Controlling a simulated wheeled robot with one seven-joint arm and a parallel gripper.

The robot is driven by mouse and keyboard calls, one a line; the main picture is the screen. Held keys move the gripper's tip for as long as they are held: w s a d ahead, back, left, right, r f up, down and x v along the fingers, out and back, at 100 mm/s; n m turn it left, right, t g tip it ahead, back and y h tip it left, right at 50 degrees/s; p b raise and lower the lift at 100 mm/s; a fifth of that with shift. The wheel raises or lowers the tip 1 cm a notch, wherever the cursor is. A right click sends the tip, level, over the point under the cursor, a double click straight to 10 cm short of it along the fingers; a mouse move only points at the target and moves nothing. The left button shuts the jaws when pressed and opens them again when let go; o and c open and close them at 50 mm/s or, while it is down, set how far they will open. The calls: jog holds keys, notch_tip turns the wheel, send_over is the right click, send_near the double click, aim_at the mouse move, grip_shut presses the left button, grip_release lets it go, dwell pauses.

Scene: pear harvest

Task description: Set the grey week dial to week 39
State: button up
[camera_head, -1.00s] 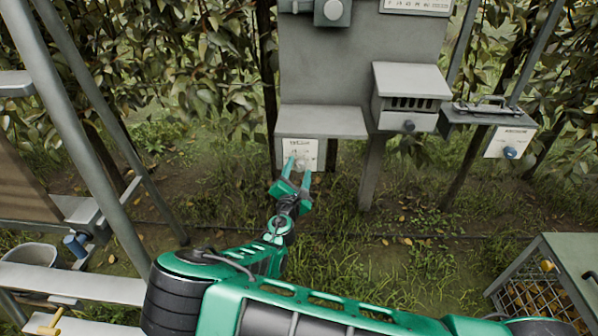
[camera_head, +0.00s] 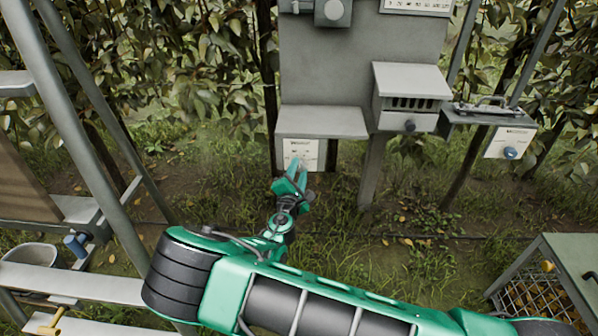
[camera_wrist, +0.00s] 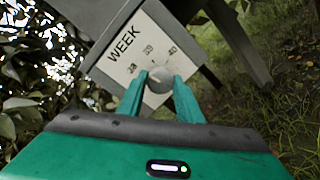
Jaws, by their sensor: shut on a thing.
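The grey week dial (camera_wrist: 159,79) sits on a white plate (camera_wrist: 133,57) marked WEEK, with several numbers along an arc above the dial; 40 is legible on the right. The plate looks tilted in the wrist view. My gripper (camera_wrist: 160,84) has one green finger on each side of the dial and is shut on it. The dial's pointer and exact setting cannot be read. In the head view, the white plate (camera_head: 309,150) is under the small grey shelf, and my gripper (camera_head: 297,168) reaches up to it, largely hiding the dial.
The grey shelf (camera_head: 322,121) juts out just above the plate. A louvred grey box (camera_head: 411,90) with a dark knob is to its right. Grass lies below the plate.

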jog(key=m, duration=0.3)
jog(key=shift+d+f, duration=0.1)
jog(key=shift+d, duration=0.05)
jog(key=shift+m+g, duration=0.4)
jog(key=shift+m, duration=1.4)
jog(key=shift+s+f, duration=0.1)
jog(key=o, duration=0.9)
jog(key=shift+o, duration=0.7)
jog(key=shift+y, duration=0.3)
jog(key=s+a+r, duration=0.1)
jog(key=s, duration=0.9)
jog(key=shift+s, duration=0.25)
jog(key=shift+r, duration=0.1)
